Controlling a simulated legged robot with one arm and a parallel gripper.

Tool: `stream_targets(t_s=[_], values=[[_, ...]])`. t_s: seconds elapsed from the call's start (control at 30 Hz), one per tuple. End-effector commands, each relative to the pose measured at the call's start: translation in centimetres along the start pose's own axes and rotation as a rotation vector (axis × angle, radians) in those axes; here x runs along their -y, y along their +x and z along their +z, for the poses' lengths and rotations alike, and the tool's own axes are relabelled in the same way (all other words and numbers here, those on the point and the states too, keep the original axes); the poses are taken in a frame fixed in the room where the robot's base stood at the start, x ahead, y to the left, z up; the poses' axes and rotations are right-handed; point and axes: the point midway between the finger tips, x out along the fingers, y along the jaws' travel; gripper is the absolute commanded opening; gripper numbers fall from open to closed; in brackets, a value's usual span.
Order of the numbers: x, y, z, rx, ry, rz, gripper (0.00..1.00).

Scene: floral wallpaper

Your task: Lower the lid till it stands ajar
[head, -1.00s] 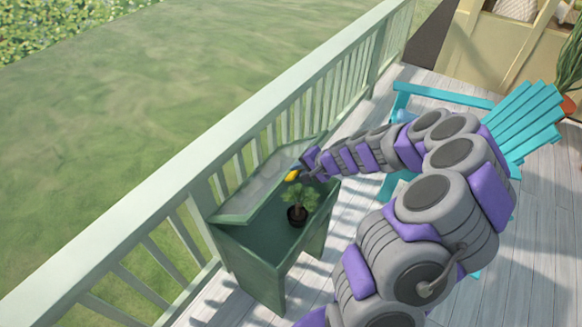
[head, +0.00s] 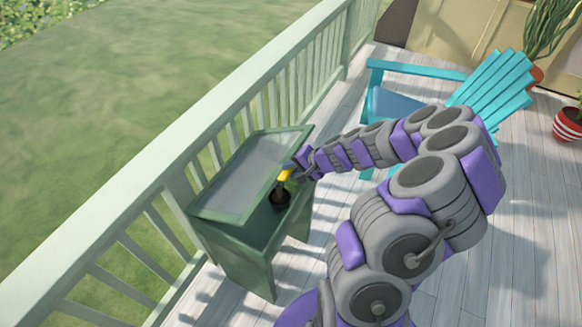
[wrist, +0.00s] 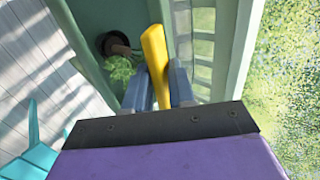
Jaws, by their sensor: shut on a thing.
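The green-framed lid (head: 193,211) with a clear pane is tilted above the green planter box (head: 245,268). Its near edge stands clear of the box, leaving a gap. My gripper (head: 287,172) is at the lid's near right edge, shut on a yellow handle (head: 284,176). In the wrist view the yellow handle (wrist: 156,62) stands between the two fingers of my gripper (wrist: 158,92).
A pale green railing (head: 180,185) runs close behind the box. A turquoise chair (head: 415,70) stands to the right beyond my arm. A striped red pot (head: 568,124) is at the far right. The plank floor (head: 520,210) is clear at right.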

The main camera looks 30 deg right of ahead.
Motion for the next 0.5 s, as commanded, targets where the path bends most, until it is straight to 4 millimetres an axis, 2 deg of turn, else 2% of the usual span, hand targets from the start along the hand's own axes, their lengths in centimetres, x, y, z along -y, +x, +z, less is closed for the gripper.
stream_targets(t_s=[0.17, 0.2, 0.3, 0.5], values=[[-0.1, -0.05, -0.29, -0.008, 0.0, 0.002, 0.0], [-0.09, -0.05, -0.28, -0.008, 0.0, 0.002, 0.27], [-0.07, -0.04, -0.22, -0.006, 0.0, 0.002, 0.36], [-0.05, -0.08, -0.09, -0.004, 0.0, 0.0, 0.38]])
